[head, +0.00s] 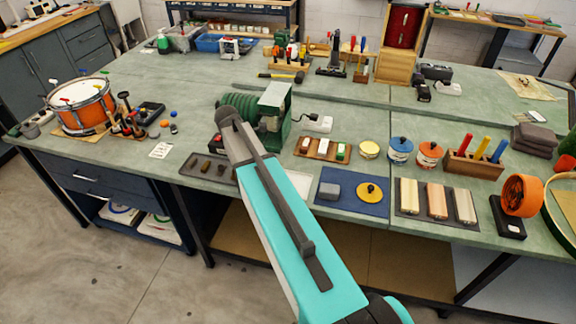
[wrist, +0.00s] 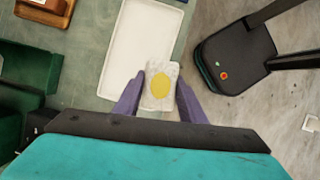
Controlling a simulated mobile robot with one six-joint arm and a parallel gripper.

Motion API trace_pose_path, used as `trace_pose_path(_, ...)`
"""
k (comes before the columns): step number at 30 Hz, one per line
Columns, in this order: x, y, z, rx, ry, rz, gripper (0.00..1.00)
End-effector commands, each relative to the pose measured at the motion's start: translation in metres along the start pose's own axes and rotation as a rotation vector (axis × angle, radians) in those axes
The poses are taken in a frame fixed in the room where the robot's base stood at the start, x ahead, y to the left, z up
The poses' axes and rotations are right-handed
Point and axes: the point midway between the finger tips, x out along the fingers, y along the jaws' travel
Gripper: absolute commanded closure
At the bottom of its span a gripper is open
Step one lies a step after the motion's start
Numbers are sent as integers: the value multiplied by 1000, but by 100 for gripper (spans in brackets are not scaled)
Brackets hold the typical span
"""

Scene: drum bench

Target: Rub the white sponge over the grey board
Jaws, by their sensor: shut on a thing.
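My gripper (wrist: 160,84) is shut on a white sponge (wrist: 161,70) with a yellow patch on its upper face, one purple-grey finger on each side. The sponge is at the near right edge of a pale, off-white board (wrist: 135,40) in the wrist view. I cannot tell whether it touches the board or hangs above it. The board also shows in the head view (head: 294,187), partly hidden by my arm. No other board there looks clearly grey. In the head view my arm hides the gripper and the sponge.
A green machine (head: 273,105) stands behind my arm. A blue mat (head: 351,204) with a grey block and a yellow disc lies to the board's right. A wooden tray (head: 322,150) of small blocks is behind it. The bench's front edge is close, with floor beyond.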

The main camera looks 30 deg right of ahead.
Motion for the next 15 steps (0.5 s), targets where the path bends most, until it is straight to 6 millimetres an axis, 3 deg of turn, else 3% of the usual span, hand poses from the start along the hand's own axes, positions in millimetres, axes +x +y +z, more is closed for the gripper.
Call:
trace_pose_path(7, -3, -47, -71, -31, -2, 12, 84)
trace_pose_path(12, 11, -79, -116, -46, -3, 18, 84)
trace_pose_path(15, 21, -90, -133, -50, -3, 20, 84)
